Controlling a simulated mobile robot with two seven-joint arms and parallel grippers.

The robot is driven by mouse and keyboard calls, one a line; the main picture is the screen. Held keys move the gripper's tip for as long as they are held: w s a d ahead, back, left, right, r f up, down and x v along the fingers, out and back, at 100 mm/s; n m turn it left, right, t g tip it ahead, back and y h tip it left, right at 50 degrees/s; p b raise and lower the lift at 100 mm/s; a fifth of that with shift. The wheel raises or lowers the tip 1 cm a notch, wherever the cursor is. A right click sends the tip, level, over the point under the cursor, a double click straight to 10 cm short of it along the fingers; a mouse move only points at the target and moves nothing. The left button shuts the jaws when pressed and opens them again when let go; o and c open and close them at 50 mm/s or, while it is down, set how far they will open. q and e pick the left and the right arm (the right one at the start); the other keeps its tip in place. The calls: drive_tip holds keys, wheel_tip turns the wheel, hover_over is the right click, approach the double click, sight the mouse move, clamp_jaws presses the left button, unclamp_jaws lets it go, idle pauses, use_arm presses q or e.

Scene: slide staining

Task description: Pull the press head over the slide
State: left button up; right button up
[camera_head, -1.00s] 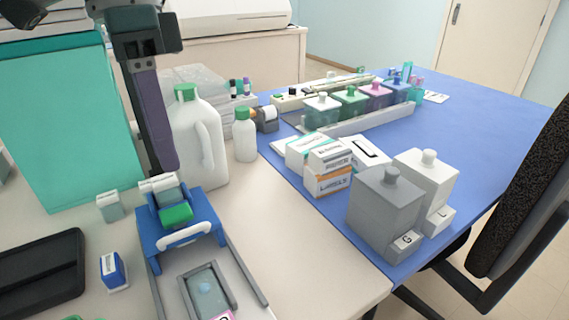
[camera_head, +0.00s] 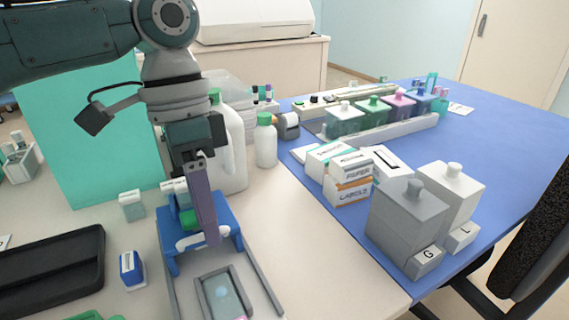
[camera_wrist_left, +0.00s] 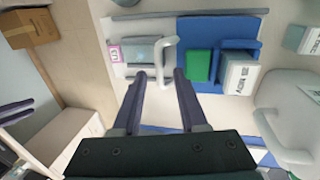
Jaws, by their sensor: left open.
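The press head is a blue carriage (camera_head: 226,217) with a green block (camera_head: 188,221) and a white handle (camera_head: 186,243). It sits at the far end of two grey rails. The slide (camera_head: 223,296) lies in a grey frame between the rails, in front of the press head. My left gripper (camera_head: 209,242) points down at the handle and partly hides the press head. In the left wrist view its fingers (camera_wrist_left: 160,75) are apart, with the white handle (camera_wrist_left: 169,55) close to their tips. Contact cannot be told. My right gripper is out of view.
A white jug (camera_head: 233,150) and a green-capped bottle (camera_head: 265,142) stand behind the press. Bare table lies right of the rails.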

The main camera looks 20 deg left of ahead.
use_arm(q)
drive_tip(key=shift+c, duration=0.4)
clamp_jaws()
idle(0.9)
